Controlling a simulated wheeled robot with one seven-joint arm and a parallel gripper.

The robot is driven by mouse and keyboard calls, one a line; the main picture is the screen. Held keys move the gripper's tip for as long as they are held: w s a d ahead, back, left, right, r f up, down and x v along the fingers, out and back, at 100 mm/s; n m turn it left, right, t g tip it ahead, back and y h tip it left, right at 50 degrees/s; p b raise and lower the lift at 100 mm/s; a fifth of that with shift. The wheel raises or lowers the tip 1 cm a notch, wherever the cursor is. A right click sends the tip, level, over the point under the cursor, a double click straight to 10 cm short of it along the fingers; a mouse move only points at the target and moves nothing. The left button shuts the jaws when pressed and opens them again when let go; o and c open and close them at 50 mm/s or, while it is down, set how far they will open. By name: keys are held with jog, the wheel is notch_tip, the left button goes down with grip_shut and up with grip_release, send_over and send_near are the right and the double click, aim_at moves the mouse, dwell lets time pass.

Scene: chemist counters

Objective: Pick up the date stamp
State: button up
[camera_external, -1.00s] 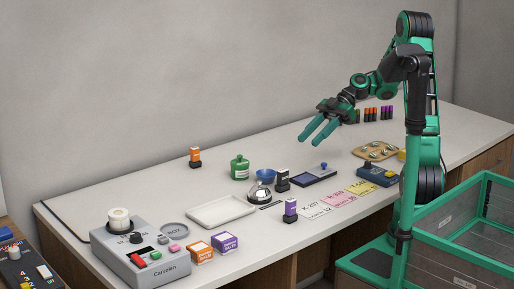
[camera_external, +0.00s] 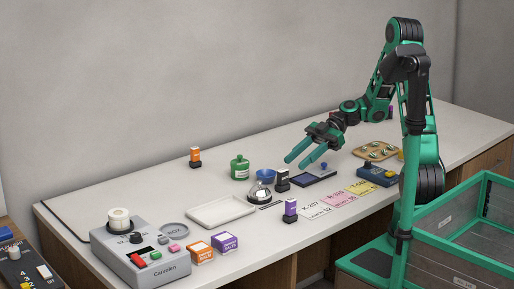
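My gripper (camera_external: 297,162) is in the air above the counter, its two green fingers apart with nothing between them. Its tips point down-left and appear above the black stamp-like block (camera_external: 283,181), which stands upright beside the dark ink pad (camera_external: 314,180). A small blue knob (camera_external: 323,166) shows at the pad's back edge. Two other stamp-like blocks stand on the counter: a purple and black one (camera_external: 290,210) near the front edge and an orange and black one (camera_external: 195,157) at the back. I cannot tell for certain which is the date stamp.
Labelled cards (camera_external: 338,199) lie to the right. A white tray (camera_external: 221,212) lies further left. The back left counter is mostly clear.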

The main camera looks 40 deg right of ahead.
aim_at(287, 169)
jog(key=shift+x, duration=2.75)
jog(key=shift+w, duration=0.15)
grip_shut()
